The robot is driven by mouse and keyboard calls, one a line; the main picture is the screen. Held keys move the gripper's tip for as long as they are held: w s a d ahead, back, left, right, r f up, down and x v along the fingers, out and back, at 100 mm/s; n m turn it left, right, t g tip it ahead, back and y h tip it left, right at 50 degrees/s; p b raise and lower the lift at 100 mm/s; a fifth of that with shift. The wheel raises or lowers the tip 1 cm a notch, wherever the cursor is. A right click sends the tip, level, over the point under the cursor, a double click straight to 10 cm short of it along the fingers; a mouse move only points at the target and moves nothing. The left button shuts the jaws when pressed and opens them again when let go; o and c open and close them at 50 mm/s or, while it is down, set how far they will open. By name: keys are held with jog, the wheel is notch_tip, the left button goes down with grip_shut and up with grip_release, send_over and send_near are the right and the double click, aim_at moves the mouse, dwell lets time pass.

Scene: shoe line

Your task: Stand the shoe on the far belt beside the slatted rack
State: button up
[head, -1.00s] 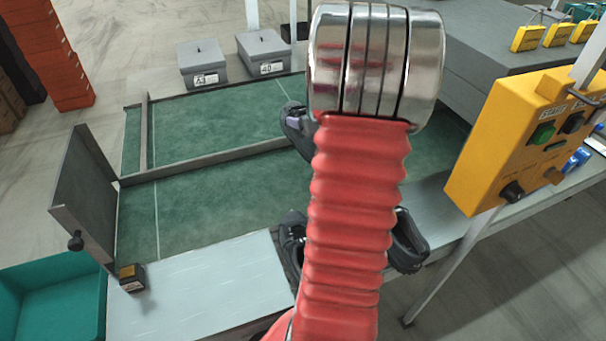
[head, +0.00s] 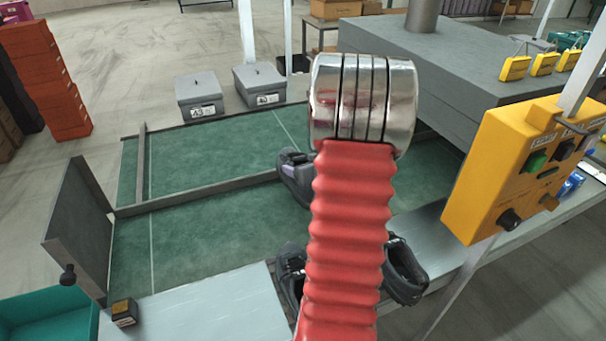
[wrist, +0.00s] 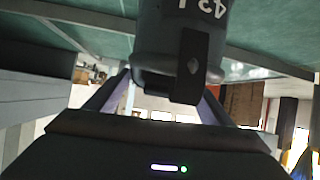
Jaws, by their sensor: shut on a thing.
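A dark shoe (head: 294,186) hangs partly behind my arm in the head view, in front of the far green belt (head: 210,144) and overlapping the divider. My gripper is hidden there, apart from what looks like a purple finger against the shoe. In the wrist view my gripper (wrist: 165,98) is shut on the dark grey shoe (wrist: 180,45), its upside-down size mark and strap showing. I cannot tell whether the shoe touches a belt. I cannot make out the slatted rack.
Two dark shoes (head: 404,272) (head: 291,268) show at the near side, either side of my arm. A low divider rail (head: 210,198) separates the belts. A yellow control box (head: 520,170) is on the right, a grey panel (head: 78,228) on the left. The left belts are clear.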

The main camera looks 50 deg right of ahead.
jog(key=shift+f, duration=1.8)
jog(key=shift+f, duration=0.25)
jog(key=o, duration=2)
jog(key=shift+o, duration=0.2)
jog(key=shift+s+r, duration=0.1)
jog(key=shift+r, duration=0.2)
jog(key=shift+s+a+r, duration=0.2)
jog(key=shift+s, duration=0.1)
jog(key=v, duration=1.1)
jog(key=shift+f, duration=0.1)
